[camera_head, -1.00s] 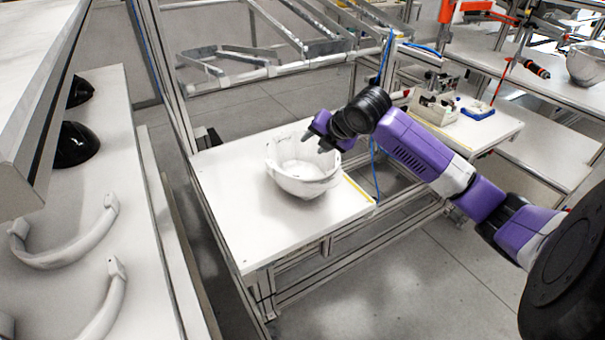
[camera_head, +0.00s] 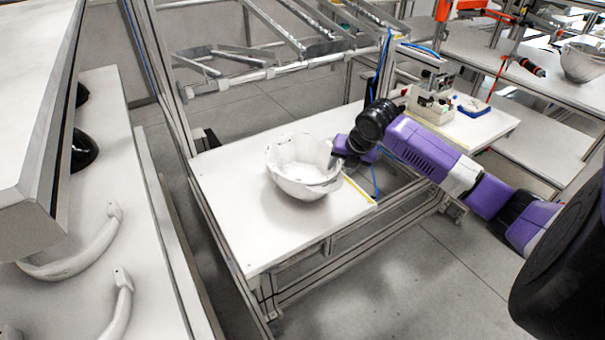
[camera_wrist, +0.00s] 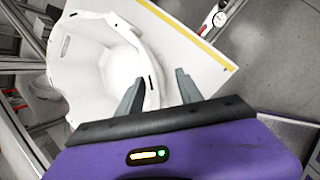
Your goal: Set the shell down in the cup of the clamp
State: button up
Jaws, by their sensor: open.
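The white helmet shell (camera_head: 302,180) sits open side up on the white table, slightly tilted. In the wrist view the shell (camera_wrist: 85,75) fills the upper left, its rim near my fingers. My gripper (camera_head: 340,160) is at the shell's right rim in the head view. In the wrist view my gripper (camera_wrist: 158,90) is open, with part of the rim showing between its two grey fingers; I cannot tell whether they touch it. No clamp or cup can be made out; whatever is under the shell is hidden by it.
The white table (camera_head: 255,240) is bare in front of the shell, with a yellow strip (camera_head: 358,188) along its right edge. Another shell (camera_head: 583,62) is at far right. White curved parts (camera_head: 75,255) lie left.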

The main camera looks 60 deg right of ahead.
jog(key=x, duration=0.1)
jog(key=p+x, duration=0.1)
jog(key=x, duration=0.1)
jog(key=shift+w+f, duration=0.15)
jog(key=shift+w, duration=0.25)
jog(key=shift+w+d+f, duration=0.15)
jog(key=shift+d+f, duration=0.05)
jog(key=shift+f, duration=0.25)
grip_shut()
jog(key=shift+r, duration=0.1)
dwell(0.6)
